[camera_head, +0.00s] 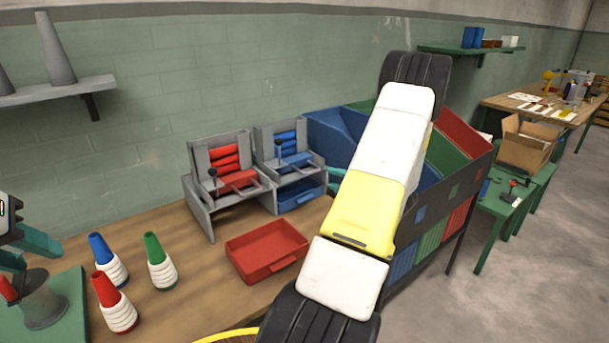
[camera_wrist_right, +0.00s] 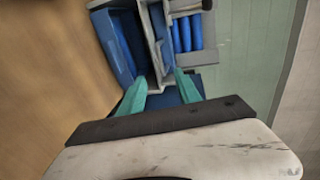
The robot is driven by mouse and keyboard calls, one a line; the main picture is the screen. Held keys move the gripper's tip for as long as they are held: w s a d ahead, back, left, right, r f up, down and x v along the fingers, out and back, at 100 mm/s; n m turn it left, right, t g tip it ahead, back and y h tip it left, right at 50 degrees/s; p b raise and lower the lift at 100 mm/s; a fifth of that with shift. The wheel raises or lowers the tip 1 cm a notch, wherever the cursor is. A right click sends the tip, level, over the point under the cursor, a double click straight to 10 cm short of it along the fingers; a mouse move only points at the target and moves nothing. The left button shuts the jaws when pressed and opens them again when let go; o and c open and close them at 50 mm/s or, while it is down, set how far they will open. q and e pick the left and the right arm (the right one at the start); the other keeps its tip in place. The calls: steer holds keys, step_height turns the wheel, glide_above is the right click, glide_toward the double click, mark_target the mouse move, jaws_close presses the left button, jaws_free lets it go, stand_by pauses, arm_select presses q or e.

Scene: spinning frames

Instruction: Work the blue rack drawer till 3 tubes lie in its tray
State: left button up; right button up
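The blue rack (camera_head: 281,150) stands on the bench with several blue tubes (camera_head: 285,139) stacked in its sloped upper part and a small black-knobbed lever on its front. Its blue drawer tray (camera_head: 300,196) sits low in the rack. In the right wrist view the tray (camera_wrist_right: 124,62) and the stacked tubes (camera_wrist_right: 187,33) show beside the grey frame. I cannot make out any tube in the tray. My right gripper (camera_wrist_right: 160,80) has its teal fingers apart, close to the rack, with nothing visibly held. My left gripper (camera_head: 28,250) is open at the far left, partly cut off.
A red rack (camera_head: 222,165) stands left of the blue one, and an empty red tray (camera_head: 266,251) lies in front. Several coloured cones (camera_head: 160,262) stand at left near a green board (camera_head: 70,308). Coloured bins (camera_head: 463,135) stand at right, partly behind my right arm.

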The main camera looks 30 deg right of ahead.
mark_target(313, 172)
steer(key=x, duration=1.1)
steer(key=shift+w+f, duration=0.1)
steer(key=shift+w, duration=0.25)
